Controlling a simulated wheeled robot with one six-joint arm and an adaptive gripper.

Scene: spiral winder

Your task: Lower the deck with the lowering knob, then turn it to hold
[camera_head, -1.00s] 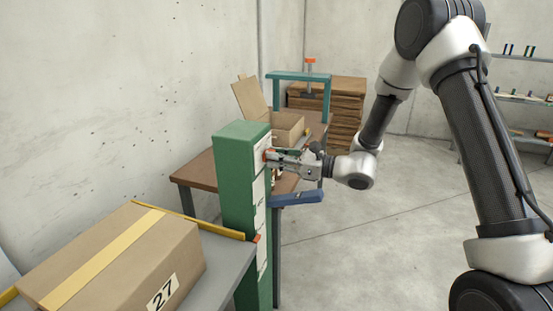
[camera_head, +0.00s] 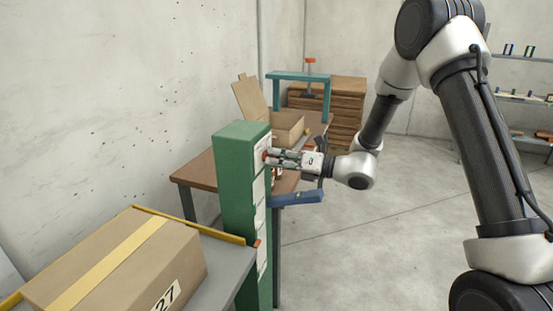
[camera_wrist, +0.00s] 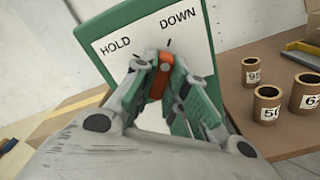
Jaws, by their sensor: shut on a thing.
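The lowering knob (camera_wrist: 159,80) is orange-red and sits on a white plate (camera_wrist: 113,47) lettered HOLD and DOWN. My gripper (camera_wrist: 158,76) is shut on the knob, one finger on each side. The knob's upper end points roughly at the tick by DOWN; the fingers hide part of it. In the head view my gripper (camera_head: 275,157) reaches the plate on the green post (camera_head: 238,185) from the right. The grey deck (camera_head: 222,263) with its yellow rail (camera_head: 190,224) carries a taped cardboard box (camera_head: 120,262) marked 27.
A brown table (camera_head: 193,170) stands behind the post with an open carton (camera_head: 289,130) and a teal frame (camera_head: 297,76). A blue bracket (camera_head: 295,198) juts right below my gripper. Labelled cardboard tubes (camera_wrist: 267,103) stand right in the wrist view.

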